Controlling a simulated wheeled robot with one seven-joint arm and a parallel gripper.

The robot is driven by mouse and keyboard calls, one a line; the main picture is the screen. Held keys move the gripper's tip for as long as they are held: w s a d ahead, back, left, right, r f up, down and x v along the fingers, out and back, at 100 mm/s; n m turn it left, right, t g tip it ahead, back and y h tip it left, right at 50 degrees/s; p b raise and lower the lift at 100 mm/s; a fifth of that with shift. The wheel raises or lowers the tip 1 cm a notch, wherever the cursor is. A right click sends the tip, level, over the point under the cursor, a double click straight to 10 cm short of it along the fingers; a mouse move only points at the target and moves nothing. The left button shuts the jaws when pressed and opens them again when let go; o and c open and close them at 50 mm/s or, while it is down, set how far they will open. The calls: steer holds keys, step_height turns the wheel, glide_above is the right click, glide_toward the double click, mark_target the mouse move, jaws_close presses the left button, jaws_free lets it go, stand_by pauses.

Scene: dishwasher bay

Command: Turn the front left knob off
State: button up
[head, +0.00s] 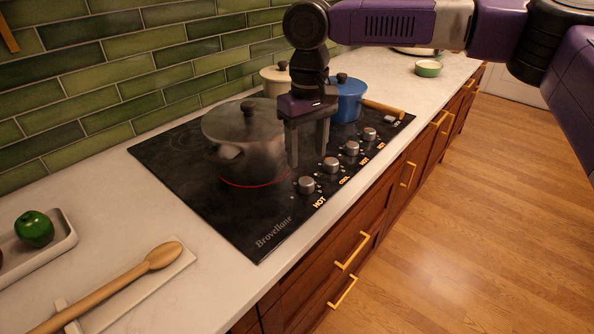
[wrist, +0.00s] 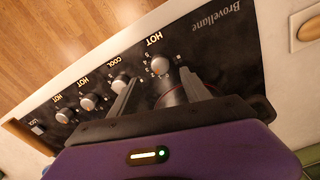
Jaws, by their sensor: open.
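Four small grey knobs run along the front of the black cooktop (head: 205,205). The nearest knob (head: 306,185) is marked HOT; in the wrist view it is the rightmost knob (wrist: 160,65). The second knob (head: 330,165) is marked COOL. The farther two knobs (head: 352,148) (head: 369,134) have HOT beside them. My gripper (head: 307,155) points down, open and empty, above the cooktop beside the knob row. In the wrist view, the nearest knob shows beyond and between the spread fingers (wrist: 158,80), apparently apart from them. A red ring glows under the large grey pot.
The large lidded pot (head: 240,140) stands close left of my gripper. A blue pot (head: 347,100) with a wooden handle and a cream pot (head: 275,78) stand behind. A wooden spoon (head: 120,285) lies on the counter at lower left. The counter's front edge is clear.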

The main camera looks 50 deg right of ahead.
mark_target(306, 181)
step_height(306, 181, down, 7)
steer(key=shift+f, duration=0.2)
stand_by(0.3)
jaws_close()
